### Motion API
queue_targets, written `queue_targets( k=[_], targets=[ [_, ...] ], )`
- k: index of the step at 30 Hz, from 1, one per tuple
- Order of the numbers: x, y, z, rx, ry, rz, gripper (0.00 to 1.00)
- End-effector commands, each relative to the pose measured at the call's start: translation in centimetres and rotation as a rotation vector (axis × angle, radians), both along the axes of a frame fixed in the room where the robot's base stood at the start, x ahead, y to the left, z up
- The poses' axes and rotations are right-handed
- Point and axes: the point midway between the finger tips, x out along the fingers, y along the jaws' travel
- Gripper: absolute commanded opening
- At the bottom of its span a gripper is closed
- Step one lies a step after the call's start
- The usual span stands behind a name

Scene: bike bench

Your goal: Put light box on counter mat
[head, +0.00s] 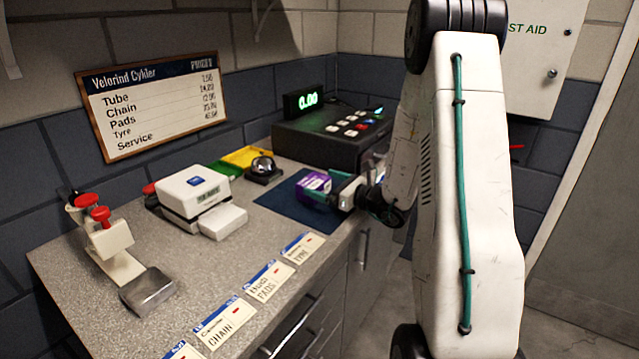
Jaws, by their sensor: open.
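The light box, a small purple box with a pale label (314,184), sits on the dark blue counter mat (287,206) near the counter's right end. My gripper (333,192) is open at the box's right side, with its fingers close around or beside it. I cannot tell whether the fingers touch the box. My gripper hides part of the box's right side and part of the mat.
A black cash register (335,135) stands behind the mat. A bell (262,168), a white card machine (196,194) and a white stand with red knobs (108,240) are to the left. Price cards (268,281) line the front edge. Grey counter (200,275) is bare between them.

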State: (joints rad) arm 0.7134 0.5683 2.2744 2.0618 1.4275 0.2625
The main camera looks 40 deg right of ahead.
Motion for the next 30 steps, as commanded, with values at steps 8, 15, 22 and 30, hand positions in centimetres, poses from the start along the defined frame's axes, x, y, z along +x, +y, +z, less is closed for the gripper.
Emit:
queue_targets(
  k=[8,15,22,30],
  targets=[
    [-5.8,-2.2,0.0,0.000,0.001,-0.005,1.00],
    [-8.8,-3.2,0.0,0.001,0.001,-0.003,1.00],
    [-8.9,2.0,3.1,-0.113,-0.017,0.192,1.00],
    [-14.3,18.2,9.2,-0.565,-0.080,0.842,1.00]
  ],
)
